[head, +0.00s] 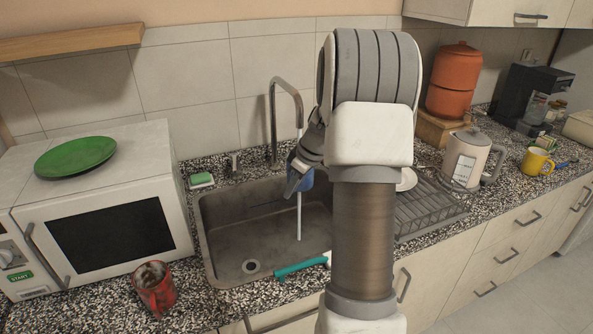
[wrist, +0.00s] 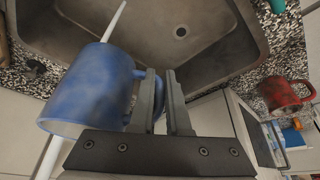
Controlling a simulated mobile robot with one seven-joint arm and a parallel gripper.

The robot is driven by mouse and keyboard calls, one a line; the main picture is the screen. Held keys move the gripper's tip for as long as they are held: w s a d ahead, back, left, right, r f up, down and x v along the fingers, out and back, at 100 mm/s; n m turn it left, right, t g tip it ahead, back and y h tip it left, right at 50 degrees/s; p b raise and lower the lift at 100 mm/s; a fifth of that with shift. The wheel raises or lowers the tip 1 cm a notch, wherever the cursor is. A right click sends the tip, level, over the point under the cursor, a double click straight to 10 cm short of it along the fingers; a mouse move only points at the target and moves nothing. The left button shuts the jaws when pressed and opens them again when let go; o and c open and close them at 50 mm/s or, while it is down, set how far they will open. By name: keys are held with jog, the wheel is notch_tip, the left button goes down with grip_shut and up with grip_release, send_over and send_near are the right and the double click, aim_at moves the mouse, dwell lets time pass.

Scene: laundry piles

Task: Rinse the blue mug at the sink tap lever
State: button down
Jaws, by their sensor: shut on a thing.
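The blue mug (wrist: 85,92) is in my gripper (wrist: 165,95) over the sink; the fingers are at its handle, with a narrow gap between them. In the head view the mug (head: 307,179) shows only partly, behind my gripper (head: 297,178). The curved metal tap (head: 273,120) stands behind the sink (head: 235,235), and a thin pale stream of water (head: 299,215) falls from it past the mug. In the wrist view the stream (wrist: 117,20) shows on both sides of the mug. A small grey fitting, possibly the lever (head: 235,164), stands left of the tap.
A red mug (head: 155,287) stands on the counter at front left, by the microwave (head: 105,215). A teal-handled utensil (head: 302,267) lies at the sink's front edge. A green sponge (head: 201,180) is behind the sink. A dish rack (head: 430,207) and kettle (head: 467,160) are to the right.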

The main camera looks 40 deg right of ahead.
jog(key=s+a+b, duration=0.1)
jog(key=s, duration=0.1)
jog(key=s+a+b, duration=0.1)
jog(key=s+a, duration=0.1)
jog(key=shift+a+r+b, duration=0.1)
jog(key=shift+a+b, duration=0.2)
jog(key=shift+b, duration=0.1)
dwell(1.2)
jog(key=s+a+r, duration=0.3)
jog(key=s+r, duration=0.1)
dwell(0.5)
jog(key=shift+a, duration=0.1)
dwell(0.7)
